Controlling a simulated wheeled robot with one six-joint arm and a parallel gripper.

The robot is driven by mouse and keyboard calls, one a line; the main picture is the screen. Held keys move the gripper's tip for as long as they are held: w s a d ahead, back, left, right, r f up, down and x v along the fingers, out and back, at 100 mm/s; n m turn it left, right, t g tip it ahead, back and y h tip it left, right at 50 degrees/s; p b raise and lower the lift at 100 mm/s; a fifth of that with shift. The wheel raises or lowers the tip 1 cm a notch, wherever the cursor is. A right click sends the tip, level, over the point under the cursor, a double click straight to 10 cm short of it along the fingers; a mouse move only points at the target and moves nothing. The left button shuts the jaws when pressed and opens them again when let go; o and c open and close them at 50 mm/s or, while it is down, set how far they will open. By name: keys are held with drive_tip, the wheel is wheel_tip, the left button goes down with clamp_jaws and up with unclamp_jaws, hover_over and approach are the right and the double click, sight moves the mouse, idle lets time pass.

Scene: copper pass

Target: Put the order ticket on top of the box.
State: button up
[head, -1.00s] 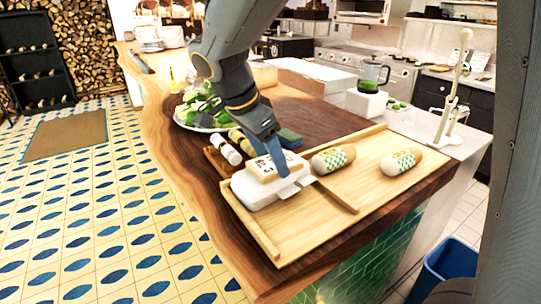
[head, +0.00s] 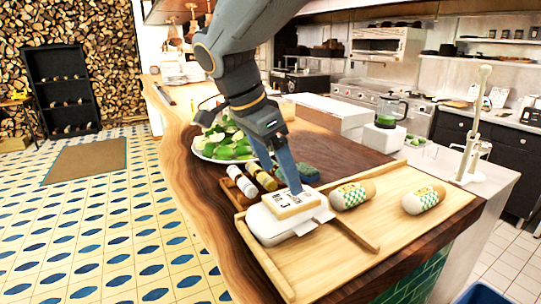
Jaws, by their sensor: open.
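The order ticket (head: 292,205), a pale slab with a tan edge and black print, lies face up on top of the white lidded box (head: 282,228). The box sits in the left compartment of the wooden tray (head: 405,243). My gripper (head: 280,178) is open and points down at the far side of the ticket. One fingertip overlaps the ticket's far edge in the picture; I cannot tell whether it touches. The box's far side is partly hidden.
Two wrapped rolls (head: 352,194) (head: 423,200) lie in the tray's right part, past a divider. A small wooden rack of rolled items (head: 243,183), a green sponge-like block (head: 305,172) and a plate of greens (head: 225,147) stand behind. A blender (head: 389,112) stands farther back.

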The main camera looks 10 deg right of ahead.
drive_tip(key=b+v, duration=0.1)
drive_tip(key=v, duration=0.4)
drive_tip(key=shift+a+r, duration=0.15)
drive_tip(key=shift+r, duration=0.1)
